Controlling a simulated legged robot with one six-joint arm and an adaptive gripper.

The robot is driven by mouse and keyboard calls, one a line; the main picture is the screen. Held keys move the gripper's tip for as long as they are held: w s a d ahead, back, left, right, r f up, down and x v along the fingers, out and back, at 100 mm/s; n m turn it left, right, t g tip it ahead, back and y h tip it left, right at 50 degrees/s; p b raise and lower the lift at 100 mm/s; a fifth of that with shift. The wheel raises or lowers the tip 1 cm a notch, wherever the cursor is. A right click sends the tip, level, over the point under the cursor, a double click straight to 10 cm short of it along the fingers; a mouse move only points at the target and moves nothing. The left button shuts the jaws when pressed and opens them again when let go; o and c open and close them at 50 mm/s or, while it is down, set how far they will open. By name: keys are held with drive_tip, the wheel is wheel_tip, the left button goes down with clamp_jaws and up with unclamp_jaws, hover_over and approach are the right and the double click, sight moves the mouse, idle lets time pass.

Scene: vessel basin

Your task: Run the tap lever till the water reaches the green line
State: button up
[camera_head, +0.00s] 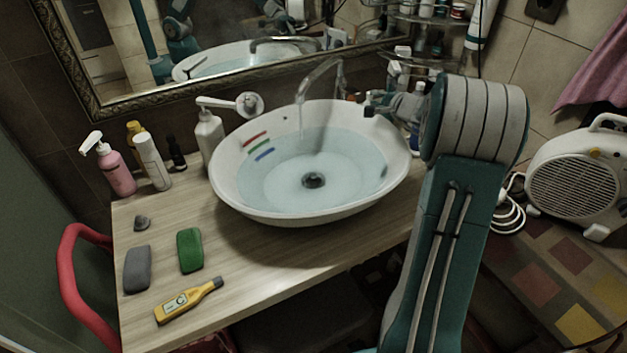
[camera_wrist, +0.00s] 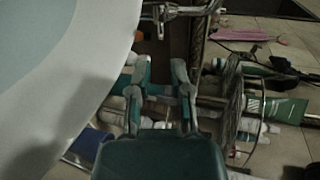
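The white basin (camera_head: 228,190) holds clear water (camera_head: 275,185). Red (camera_head: 254,138), green (camera_head: 258,146) and blue (camera_head: 265,154) lines mark its inner left wall. The water's edge lies close to the blue line, with green and red above it. A chrome fitting (camera_wrist: 180,12) shows at the top of the wrist view; I cannot clearly make out the lever. My gripper (camera_wrist: 161,72) is open and empty, beside the basin's right rim; in the head view it also shows (camera_head: 372,102).
Soap bottles (camera_head: 118,170) stand left of the basin. A green bar (camera_head: 189,250), a grey bar (camera_head: 137,268) and a yellow thermometer (camera_head: 188,300) lie on the counter. A mirror and a bottle shelf (camera_head: 425,20) stand behind. A white heater (camera_head: 575,178) is at right.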

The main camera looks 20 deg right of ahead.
clamp_jaws()
wheel_tip(320, 180, up, 8)
drive_tip(key=a+r+n+g+h, duration=0.1)
drive_tip(key=n+g, duration=0.1)
drive_tip(key=n, duration=1.5)
hover_over(358, 92)
drive_tip(key=w, duration=0.1)
drive_tip(key=shift+g, duration=0.3)
drive_tip(key=f, duration=0.5)
drive_tip(key=shift+w+d+f, duration=0.1)
drive_tip(key=shift+w+f, duration=0.1)
drive_tip(key=shift+f, duration=0.1)
drive_tip(key=f, duration=0.1)
drive_tip(key=s+f, duration=0.1)
drive_tip(key=shift+f, duration=0.35)
drive_tip(key=shift+s+f, duration=0.2)
drive_tip(key=shift+f, duration=0.3)
